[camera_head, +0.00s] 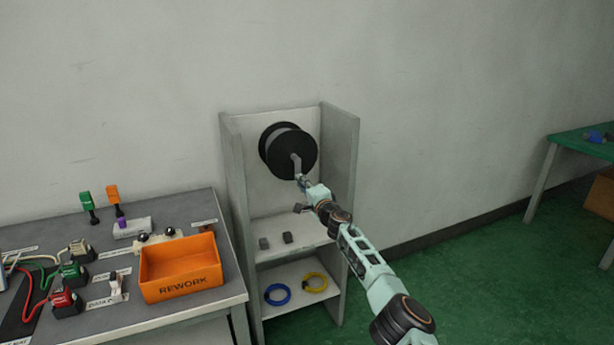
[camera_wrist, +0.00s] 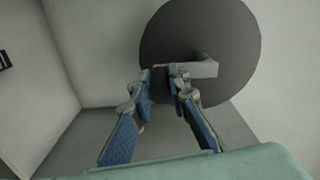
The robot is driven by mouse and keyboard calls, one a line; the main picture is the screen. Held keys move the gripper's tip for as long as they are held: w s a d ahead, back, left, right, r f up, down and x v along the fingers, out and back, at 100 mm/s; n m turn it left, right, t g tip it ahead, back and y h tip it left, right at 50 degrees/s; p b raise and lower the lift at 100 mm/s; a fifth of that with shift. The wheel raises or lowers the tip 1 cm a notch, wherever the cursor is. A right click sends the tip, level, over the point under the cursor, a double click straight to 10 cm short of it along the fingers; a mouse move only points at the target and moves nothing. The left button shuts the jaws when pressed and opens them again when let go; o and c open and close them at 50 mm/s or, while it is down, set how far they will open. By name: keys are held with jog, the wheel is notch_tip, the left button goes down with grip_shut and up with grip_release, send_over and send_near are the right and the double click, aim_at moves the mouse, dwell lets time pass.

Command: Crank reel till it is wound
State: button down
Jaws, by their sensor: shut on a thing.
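The reel (camera_head: 278,146) is a dark drum with black round flanges, mounted on the back panel of a grey shelf unit. Its grey crank arm (camera_head: 296,162) points down from the hub in the head view. In the wrist view the dark flange (camera_wrist: 200,28) fills the upper middle, and the crank arm (camera_wrist: 205,67) lies across it. My gripper (camera_head: 300,179) is at the crank's lower end, and its two blue-padded fingers also show in the wrist view (camera_wrist: 161,74). It is shut on the crank handle, which is mostly hidden by the fingers.
The shelf's side panels (camera_head: 343,165) stand left and right of the reel. Small dark blocks (camera_head: 288,238) sit on the shelf below, with blue (camera_head: 277,294) and yellow (camera_head: 315,282) coils lower down. A bench with an orange REWORK bin (camera_head: 180,267) stands left.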

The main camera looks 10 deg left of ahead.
jog(key=a+m+p, duration=0.1)
jog(key=m+p, duration=0.2)
jog(key=s+a+r+m+p, duration=0.1)
jog(key=m+p, duration=0.2)
jog(key=p, duration=0.1)
jog(key=s+a+r+m+p, duration=0.1)
jog(key=m+p, duration=0.1)
jog(key=p, duration=0.1)
jog(key=shift+s+a+r+m+p, duration=0.1)
jog(key=shift+s+a+m+p, duration=0.2)
jog(key=shift+a+m, duration=0.1)
jog(key=c, duration=1.8)
grip_release()
jog(key=shift+a, duration=0.1)
jog(key=shift+c, duration=0.2)
